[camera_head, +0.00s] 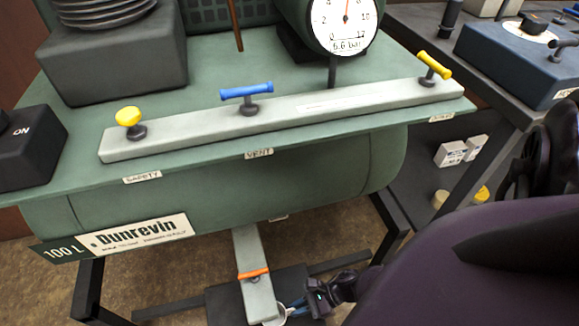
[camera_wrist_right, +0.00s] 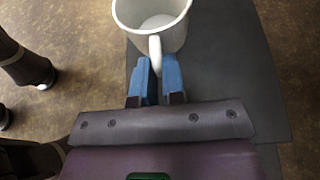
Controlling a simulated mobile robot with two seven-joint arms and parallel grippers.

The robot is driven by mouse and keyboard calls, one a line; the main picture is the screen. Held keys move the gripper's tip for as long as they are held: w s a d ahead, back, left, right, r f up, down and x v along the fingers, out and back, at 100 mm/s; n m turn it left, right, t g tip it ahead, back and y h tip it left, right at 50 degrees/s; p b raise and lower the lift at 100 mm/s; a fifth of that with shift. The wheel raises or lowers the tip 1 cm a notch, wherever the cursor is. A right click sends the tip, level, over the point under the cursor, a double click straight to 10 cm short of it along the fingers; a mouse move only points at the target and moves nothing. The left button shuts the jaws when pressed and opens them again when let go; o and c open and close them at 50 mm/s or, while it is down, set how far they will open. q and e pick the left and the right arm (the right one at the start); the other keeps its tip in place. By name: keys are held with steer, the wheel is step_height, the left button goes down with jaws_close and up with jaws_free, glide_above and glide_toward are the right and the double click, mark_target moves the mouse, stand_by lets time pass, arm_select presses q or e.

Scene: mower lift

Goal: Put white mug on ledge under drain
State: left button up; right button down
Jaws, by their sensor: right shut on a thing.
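The white mug (camera_wrist_right: 150,38) shows at the top of the right wrist view, upright, with its open top and empty inside in sight. My right gripper (camera_wrist_right: 155,68) is shut on the mug's handle with its blue fingers. In the head view the gripper (camera_head: 298,307) is low at the bottom, right of the drain bar with the orange handle (camera_head: 253,273); only a little of the mug shows there. The dark ledge (camera_head: 225,302) lies under the drain and also shows beneath the mug in the wrist view (camera_wrist_right: 235,75). I cannot tell whether the mug touches it. My left gripper is not in view.
The green tank (camera_head: 215,195) overhangs the ledge. Its top carries a yellow knob (camera_head: 128,116), a blue handle (camera_head: 246,90), a yellow handle (camera_head: 434,66) and a gauge (camera_head: 344,20). Black frame legs (camera_head: 389,228) stand near my right arm. A shelf unit with small boxes (camera_head: 451,153) is at right.

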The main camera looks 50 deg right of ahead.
mark_target(289, 317)
steer(key=shift+w+a, duration=0.15)
steer(key=shift+a, duration=0.15)
steer(key=shift+x, duration=1.15)
steer(key=shift+s+d+f+b, duration=0.1)
steer(key=shift+s+f+b, duration=0.05)
steer(key=shift+f+b, duration=0.4)
steer(key=shift+s+f+b, duration=0.1)
steer(key=shift+f+b, duration=0.25)
steer(key=shift+f, duration=0.3)
steer(key=shift+w+f, duration=0.1)
steer(key=shift+f, duration=0.1)
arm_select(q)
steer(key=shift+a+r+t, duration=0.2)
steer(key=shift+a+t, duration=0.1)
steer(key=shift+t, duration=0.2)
arm_select(e)
steer(key=shift+w+r, duration=0.1)
steer(key=shift+w, duration=0.05)
steer(key=c, duration=1.2)
jaws_free()
